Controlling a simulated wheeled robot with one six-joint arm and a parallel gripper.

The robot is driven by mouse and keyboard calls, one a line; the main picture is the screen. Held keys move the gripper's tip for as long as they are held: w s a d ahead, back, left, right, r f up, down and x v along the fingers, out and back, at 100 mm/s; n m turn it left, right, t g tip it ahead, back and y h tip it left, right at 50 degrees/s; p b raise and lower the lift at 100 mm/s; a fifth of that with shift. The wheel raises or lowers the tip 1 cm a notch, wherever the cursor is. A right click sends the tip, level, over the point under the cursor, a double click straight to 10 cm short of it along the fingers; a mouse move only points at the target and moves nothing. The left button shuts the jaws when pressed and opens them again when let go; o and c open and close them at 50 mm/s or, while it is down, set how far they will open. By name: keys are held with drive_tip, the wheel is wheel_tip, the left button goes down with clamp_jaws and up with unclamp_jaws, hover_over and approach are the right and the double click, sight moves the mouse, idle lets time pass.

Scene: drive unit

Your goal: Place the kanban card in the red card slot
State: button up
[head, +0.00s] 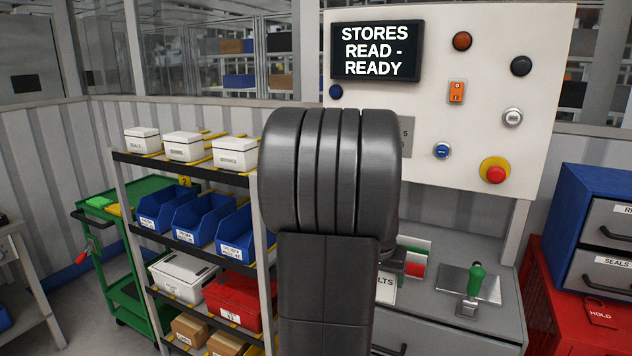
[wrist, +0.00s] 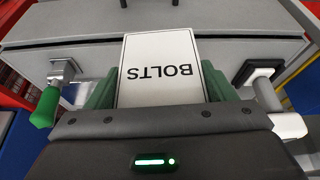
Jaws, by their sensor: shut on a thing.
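The kanban card (wrist: 160,52) is white with a thin dark border and reads BOLTS, upside down in the wrist view. My gripper (wrist: 160,92) is shut on it, with a green finger at each side. In the head view the card (head: 386,289) shows partly to the right of my arm, in front of the grey bench. Just behind and above it is a green, white and red piece; its red part (head: 418,270) may be the red card slot, but the arm and card hide some of it.
A green-handled clamp (head: 475,285) stands on the bench right of the card. A control panel (head: 450,110) rises behind, its screen reading STORES READ - READY. A bin rack (head: 190,165) is left of my arm; blue drawers (head: 595,230) are at the right.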

drive_tip(key=w+a+f+n+y, duration=0.1)
drive_tip(key=w+a+f+n, duration=0.1)
drive_tip(key=a+f, duration=0.5)
drive_tip(key=w+a+f+n, duration=0.2)
drive_tip(key=a+f, duration=0.6)
drive_tip(key=f, duration=0.4)
drive_tip(key=shift+w+t+y, duration=0.3)
drive_tip(key=shift+w+y, duration=0.1)
drive_tip(key=shift+w, duration=0.2)
